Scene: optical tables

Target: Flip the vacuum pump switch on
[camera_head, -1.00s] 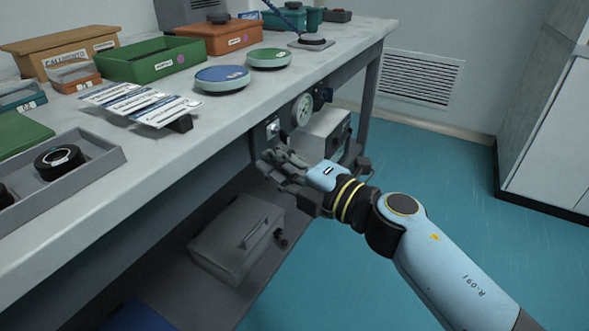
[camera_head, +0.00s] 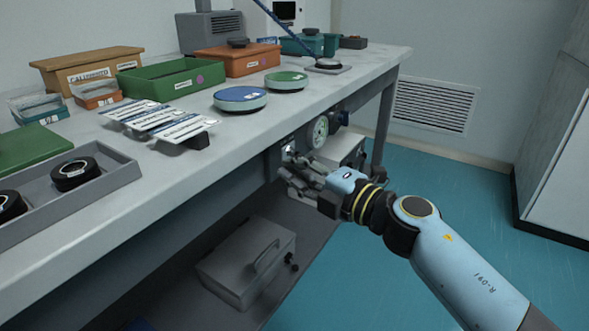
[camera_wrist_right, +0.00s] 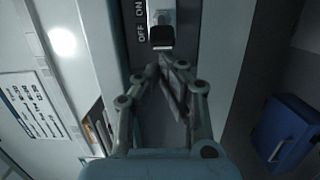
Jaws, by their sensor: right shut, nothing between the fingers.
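The vacuum pump switch (camera_wrist_right: 162,32) shows in the right wrist view, a dark toggle on a light plate, with the words ON and OFF printed beside it. The toggle's black end lies level with the OFF side. In the head view the switch plate (camera_head: 288,148) sits on a dark panel under the table's front edge. My right gripper (camera_head: 284,175) is shut and empty just below the switch. In the right wrist view the fingertips (camera_wrist_right: 170,68) are close to the toggle's end; I cannot tell whether they touch it. My left gripper is not in view.
A round gauge (camera_head: 320,132) and a grey pump body (camera_head: 338,152) are right of the switch. The table (camera_head: 235,140) overhangs my gripper. A grey case (camera_head: 245,268) lies on the lower shelf. The blue floor (camera_head: 400,280) is clear.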

